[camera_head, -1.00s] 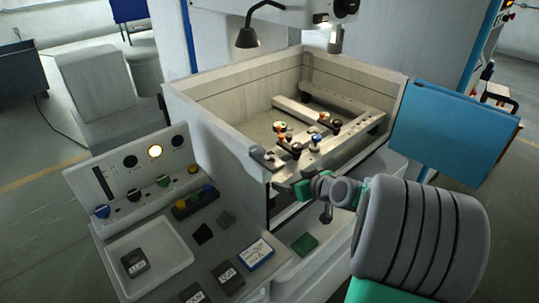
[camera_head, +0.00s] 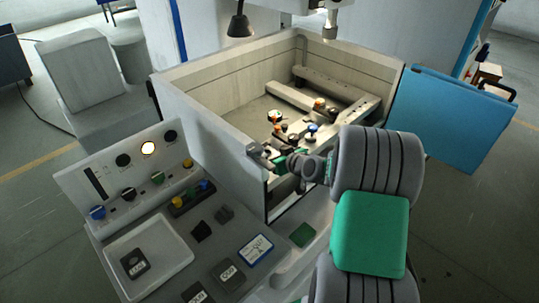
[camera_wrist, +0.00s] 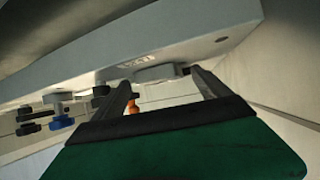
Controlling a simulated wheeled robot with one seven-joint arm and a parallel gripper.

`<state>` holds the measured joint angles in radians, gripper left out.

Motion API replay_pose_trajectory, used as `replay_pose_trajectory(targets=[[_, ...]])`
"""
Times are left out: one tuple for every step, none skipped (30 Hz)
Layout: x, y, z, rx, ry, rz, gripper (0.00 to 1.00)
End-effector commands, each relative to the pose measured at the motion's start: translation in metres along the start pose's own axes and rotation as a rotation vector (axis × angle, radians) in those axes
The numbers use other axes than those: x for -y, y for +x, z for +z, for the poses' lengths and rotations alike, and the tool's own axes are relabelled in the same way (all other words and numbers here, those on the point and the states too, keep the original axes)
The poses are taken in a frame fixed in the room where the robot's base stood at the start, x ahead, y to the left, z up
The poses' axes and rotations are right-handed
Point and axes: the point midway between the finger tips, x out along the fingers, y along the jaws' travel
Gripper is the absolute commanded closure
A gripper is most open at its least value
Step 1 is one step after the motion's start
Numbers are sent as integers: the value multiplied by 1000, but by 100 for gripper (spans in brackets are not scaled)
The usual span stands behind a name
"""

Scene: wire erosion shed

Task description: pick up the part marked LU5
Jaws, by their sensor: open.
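My gripper (camera_head: 276,159) is at the front end of a pale bar in the machine's open tank. In the wrist view my gripper (camera_wrist: 165,92) is open, one dark finger on each side, with nothing clearly held. A grey rounded part (camera_wrist: 155,73) shows between and beyond the fingertips, against the pale bar (camera_wrist: 195,48); its small marking is unreadable. I cannot tell whether the fingers touch it. Dark labelled blocks lie on the console: one (camera_head: 135,263) in the white tray, another (camera_head: 228,275) to its right. I cannot make out LU5 on any part.
The tank wall (camera_head: 205,130) stands left of my gripper. Several small orange, black and blue knobbed fittings (camera_head: 310,130) sit on the bars; a blue knob (camera_wrist: 69,124) is left in the wrist view. A blue panel (camera_head: 450,115) stands right. A lamp (camera_head: 240,25) hangs above.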

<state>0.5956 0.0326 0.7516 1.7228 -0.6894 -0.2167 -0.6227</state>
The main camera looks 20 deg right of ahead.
Motion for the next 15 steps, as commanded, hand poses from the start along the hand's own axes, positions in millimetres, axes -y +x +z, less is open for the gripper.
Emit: replay_pose_trajectory(targets=[[0,0,0,0,0,-1,15],[0,0,0,0,-1,-1,17],[1,0,0,0,-1,-2,20],[1,0,0,0,-1,-2,23],[1,0,0,0,-1,-2,25],[1,0,0,0,-1,-2,28],[0,0,0,0,-1,-2,31],[0,0,0,0,-1,-2,33],[0,0,0,0,-1,-2,37],[0,0,0,0,-1,-2,39],[0,0,0,0,-1,-2,42],[0,0,0,0,-1,-2,45],[0,0,0,0,-1,-2,47],[0,0,0,0,-1,-2,50],[0,0,0,0,-1,-1,53]])
